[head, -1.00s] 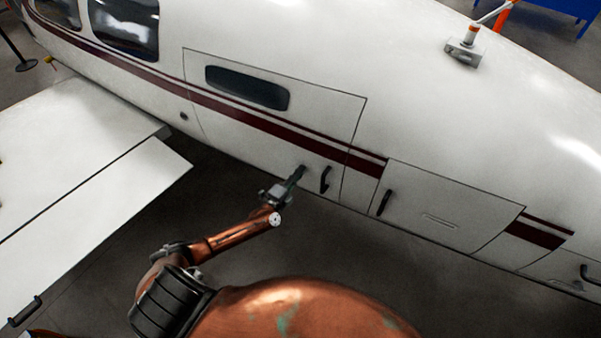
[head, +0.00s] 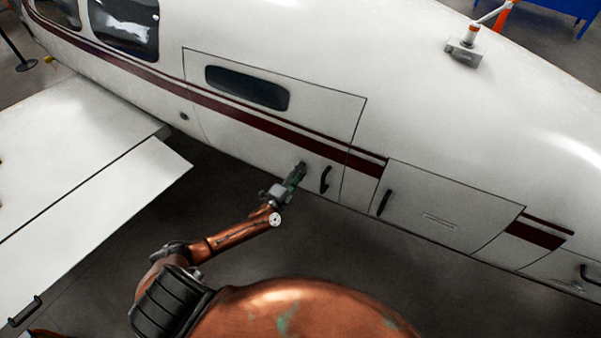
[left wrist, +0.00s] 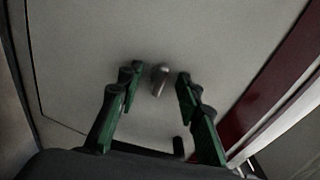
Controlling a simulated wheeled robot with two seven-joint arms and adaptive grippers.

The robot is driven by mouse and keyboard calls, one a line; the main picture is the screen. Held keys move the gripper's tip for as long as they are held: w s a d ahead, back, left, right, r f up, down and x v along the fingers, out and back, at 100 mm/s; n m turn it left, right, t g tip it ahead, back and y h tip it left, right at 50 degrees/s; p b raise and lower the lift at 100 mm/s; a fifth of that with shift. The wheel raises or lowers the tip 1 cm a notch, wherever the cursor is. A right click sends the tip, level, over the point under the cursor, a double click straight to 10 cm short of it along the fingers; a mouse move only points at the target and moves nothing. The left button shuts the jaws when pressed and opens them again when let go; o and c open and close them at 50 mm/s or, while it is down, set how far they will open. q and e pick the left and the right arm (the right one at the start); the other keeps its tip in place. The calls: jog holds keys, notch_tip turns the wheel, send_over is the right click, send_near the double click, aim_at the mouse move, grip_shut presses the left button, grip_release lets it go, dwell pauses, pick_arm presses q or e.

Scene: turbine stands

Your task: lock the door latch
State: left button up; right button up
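The aircraft's white door (head: 235,120) is closed, with a dark window and a maroon stripe. In the left wrist view, a small metal door latch (left wrist: 159,80) sticks out from the door panel (left wrist: 120,35). My left gripper (head: 299,169) is close to the lower part of the door, left of a black handle (head: 325,179). In the left wrist view, the green fingers of my left gripper (left wrist: 157,78) are spread on either side of the latch, with gaps. In the head view, the latch cannot be made out by the gripper. My right gripper is out of view.
A second panel (head: 450,200) with its own black handle (head: 384,202) lies right of the door. The white wing (head: 70,180) extends at the left, beside my left arm. Dark open floor (head: 330,245) lies below the fuselage.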

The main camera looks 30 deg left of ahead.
pick_arm(q)
jog(key=s, duration=0.5)
jog(key=shift+a, duration=0.15)
dwell(0.6)
jog(key=s+a+f+n+g+b, duration=0.1)
jog(key=s+f+n+g+b, duration=0.35)
jog(key=f, duration=1.15)
jog(key=s+a+f+n+g+b, duration=0.1)
jog(key=s+f+b, duration=0.4)
jog(key=s+f, duration=0.7)
jog(key=s+a+f+n+g+b, duration=0.1)
jog(key=s+f+n+g+b, duration=0.3)
jog(key=f, duration=1.5)
jog(key=s+d+f+n+g+b, duration=0.2)
jog(key=s+f, duration=0.6)
jog(key=s, duration=0.4)
jog(key=s+d+f+n+g+y+b, duration=0.1)
jog(key=s+d+f+n+g+b, duration=0.2)
jog(key=s+f, duration=0.6)
jog(key=s+d+f+n+g+b, duration=0.2)
jog(key=s+f+b, duration=0.3)
jog(key=s, duration=1)
notch_tip(320, 180, down, 4)
jog(key=shift+d+r+b, duration=0.15)
jog(key=shift+r+b, duration=0.05)
jog(key=shift+b, duration=0.1)
